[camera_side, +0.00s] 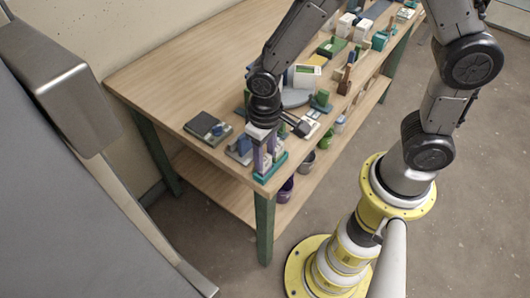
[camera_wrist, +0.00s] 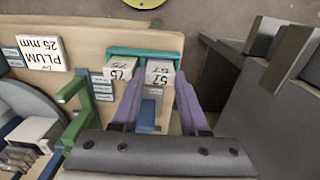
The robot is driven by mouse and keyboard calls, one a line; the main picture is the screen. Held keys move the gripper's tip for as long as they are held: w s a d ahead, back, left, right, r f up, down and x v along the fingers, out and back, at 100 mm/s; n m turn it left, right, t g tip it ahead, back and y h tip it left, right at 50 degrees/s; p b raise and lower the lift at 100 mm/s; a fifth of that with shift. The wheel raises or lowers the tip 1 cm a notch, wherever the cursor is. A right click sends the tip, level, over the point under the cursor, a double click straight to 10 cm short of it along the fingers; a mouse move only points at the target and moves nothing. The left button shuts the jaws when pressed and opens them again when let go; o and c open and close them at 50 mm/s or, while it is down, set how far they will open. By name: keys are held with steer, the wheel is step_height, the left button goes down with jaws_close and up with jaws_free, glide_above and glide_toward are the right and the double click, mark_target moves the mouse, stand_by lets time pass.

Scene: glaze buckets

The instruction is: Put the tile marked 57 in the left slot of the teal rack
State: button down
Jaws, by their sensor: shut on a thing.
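The tile marked 57 (camera_wrist: 160,73) is white, its number upside down in the wrist view. It is between the two purple fingers of my gripper (camera_wrist: 159,92), which is shut on it. The tile is at the teal rack (camera_wrist: 150,52), at the right end in this view. A second white tile marked 75 (camera_wrist: 120,68) is beside it, left of my left-hand finger. In the side view my gripper (camera_side: 265,155) points down at the teal rack (camera_side: 262,180) on the table's near corner. How deep the 57 tile sits in its slot is hidden.
A green bracket (camera_wrist: 82,95) and a PLUM card (camera_wrist: 42,53) are left of the rack. Small labels (camera_wrist: 103,88) lie beside it. A dark flat block (camera_side: 207,127) lies left of my gripper; several items crowd the table behind. Beyond the rack is the table edge.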

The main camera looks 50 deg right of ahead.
steer(key=shift+f, duration=0.15)
steer(key=shift+c, duration=1.7)
jaws_free()
steer(key=shift+r, duration=3.5)
steer(key=shift+d, duration=0.1)
steer(key=s+d+r+m+t, duration=0.2)
steer(key=d+r+t, duration=0.2)
steer(key=d+r, duration=0.6)
steer(key=s+d+r+n+t, duration=0.1)
steer(key=s+r, duration=0.3)
steer(key=s, duration=0.5)
steer(key=shift+s+d+n+t, duration=0.3)
steer(key=shift+s+d+n, duration=0.1)
steer(key=shift+d+n, duration=0.15)
